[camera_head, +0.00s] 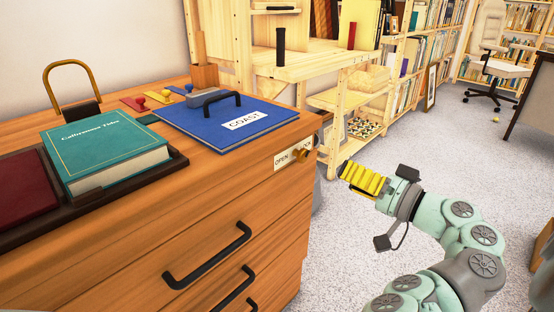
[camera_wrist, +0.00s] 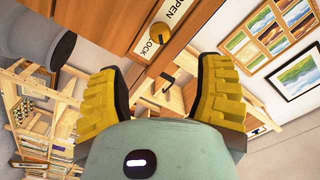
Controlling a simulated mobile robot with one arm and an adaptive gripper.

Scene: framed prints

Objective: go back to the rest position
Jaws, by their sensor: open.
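My gripper (camera_head: 362,179) is raised in front of the right end of the wooden drawer cabinet (camera_head: 150,235), with floor behind it in the head view. In the wrist view my gripper (camera_wrist: 163,95) has its two yellow fingers spread apart with nothing between them. A round brass knob (camera_head: 301,155) with an OPEN and LOCK label sits at the cabinet's upper right front. The knob (camera_wrist: 161,32) also shows in the wrist view, beyond the fingertips and apart from them. The drawers look shut.
On the cabinet top lie a blue COAST folder (camera_head: 190,122) with a black handle, a teal book (camera_head: 104,150) and a dark red book (camera_head: 25,187) in a dark tray. Wooden shelves (camera_head: 340,65) stand behind. Open carpet (camera_head: 440,150) lies right of the cabinet, with an office chair (camera_head: 492,55) far back.

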